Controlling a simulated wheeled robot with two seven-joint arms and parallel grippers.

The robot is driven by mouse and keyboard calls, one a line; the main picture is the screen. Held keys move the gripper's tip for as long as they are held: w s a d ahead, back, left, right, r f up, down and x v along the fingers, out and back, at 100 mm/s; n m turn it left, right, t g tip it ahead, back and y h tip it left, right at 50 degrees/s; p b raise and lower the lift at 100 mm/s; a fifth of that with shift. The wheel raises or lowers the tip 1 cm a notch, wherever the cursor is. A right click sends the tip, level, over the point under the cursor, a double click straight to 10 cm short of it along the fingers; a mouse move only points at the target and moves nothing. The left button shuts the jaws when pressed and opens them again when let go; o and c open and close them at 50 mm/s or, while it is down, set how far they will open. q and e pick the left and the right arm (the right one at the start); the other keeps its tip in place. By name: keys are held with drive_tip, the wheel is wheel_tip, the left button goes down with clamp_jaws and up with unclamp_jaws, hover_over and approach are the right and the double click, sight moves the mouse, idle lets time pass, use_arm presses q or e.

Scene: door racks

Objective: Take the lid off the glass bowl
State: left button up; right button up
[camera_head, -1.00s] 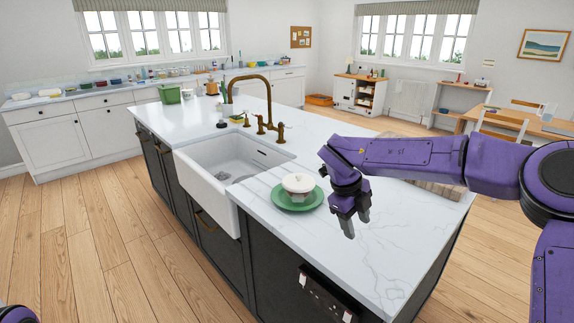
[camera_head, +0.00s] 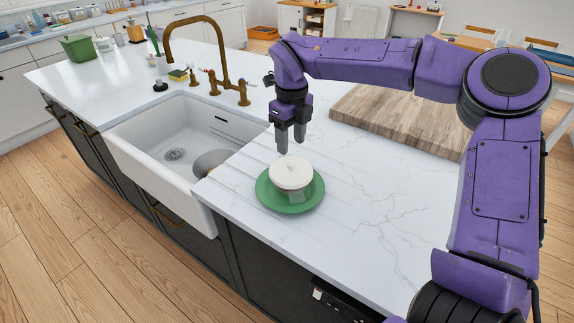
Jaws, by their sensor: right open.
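The glass bowl (camera_head: 297,195) stands on a green plate (camera_head: 270,196) on the white marble island. Its white lid (camera_head: 291,172) with a small knob sits on top of it. My right gripper (camera_head: 291,143) is open and empty, with its fingers pointing down. In the picture its fingertips are just above the far side of the lid, apart from it as far as I can tell. My left gripper is out of view.
A white sink (camera_head: 170,143) with a grey round object (camera_head: 210,163) in it lies left of the plate. A brass faucet (camera_head: 222,65) stands behind the sink. A wooden board (camera_head: 395,118) lies at the back right. The marble right of the plate is clear.

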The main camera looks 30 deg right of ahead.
sight(291, 163)
drive_tip(key=f, duration=0.2)
drive_tip(key=f+p, duration=0.1)
drive_tip(key=f, duration=0.3)
drive_tip(key=shift+s+a+f+p, duration=0.2)
drive_tip(key=shift+s+p, duration=0.1)
drive_tip(key=shift+p, duration=0.1)
clamp_jaws()
drive_tip(key=shift+r, duration=0.1)
